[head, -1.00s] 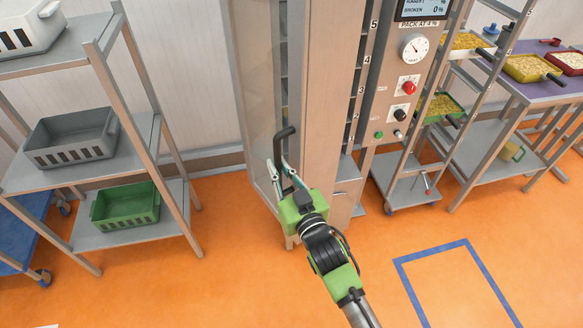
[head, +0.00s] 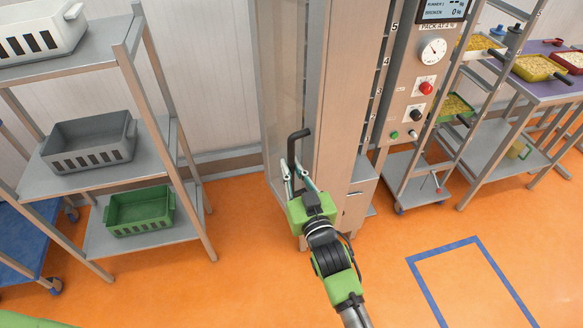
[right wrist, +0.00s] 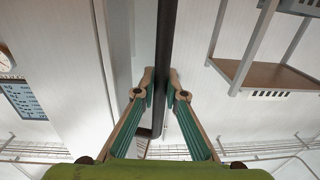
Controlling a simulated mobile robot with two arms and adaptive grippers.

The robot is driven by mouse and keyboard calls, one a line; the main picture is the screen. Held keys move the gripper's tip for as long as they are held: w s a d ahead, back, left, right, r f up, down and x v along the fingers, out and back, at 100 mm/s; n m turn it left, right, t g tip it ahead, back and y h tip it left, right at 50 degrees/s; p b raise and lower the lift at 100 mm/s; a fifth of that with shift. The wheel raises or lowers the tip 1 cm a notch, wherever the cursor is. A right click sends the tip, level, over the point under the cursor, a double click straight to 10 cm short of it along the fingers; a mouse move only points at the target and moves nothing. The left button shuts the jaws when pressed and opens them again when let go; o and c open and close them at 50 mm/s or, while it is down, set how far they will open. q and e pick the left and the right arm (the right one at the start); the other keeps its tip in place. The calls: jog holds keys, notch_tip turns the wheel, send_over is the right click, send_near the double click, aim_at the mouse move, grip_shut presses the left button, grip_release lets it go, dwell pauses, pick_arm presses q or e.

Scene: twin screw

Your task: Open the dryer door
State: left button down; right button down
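The dryer is a tall cabinet with a glazed door (head: 283,75) at its left. The door has a black bar handle (head: 299,142), which crosses the right wrist view (right wrist: 164,50) from the top. My right gripper (head: 299,178) is at the handle. In the right wrist view its two fingertips (right wrist: 160,88) lie on either side of the bar and appear closed against it. How wide the door stands open is hard to tell. A lime-green piece at the bottom-left corner of the head view looks like part of my left gripper; its fingers are out of the picture.
A metal rack (head: 130,100) with white, grey and green crates stands left of the dryer. A control panel (head: 415,100) is on the dryer's right. A trolley (head: 410,172) and a purple-topped table (head: 525,85) stand farther right. The orange floor (head: 250,235) in front is clear.

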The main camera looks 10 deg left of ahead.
jog(key=c, duration=2.1)
grip_release()
jog(key=v, duration=1.2)
jog(key=shift+r, duration=0.1)
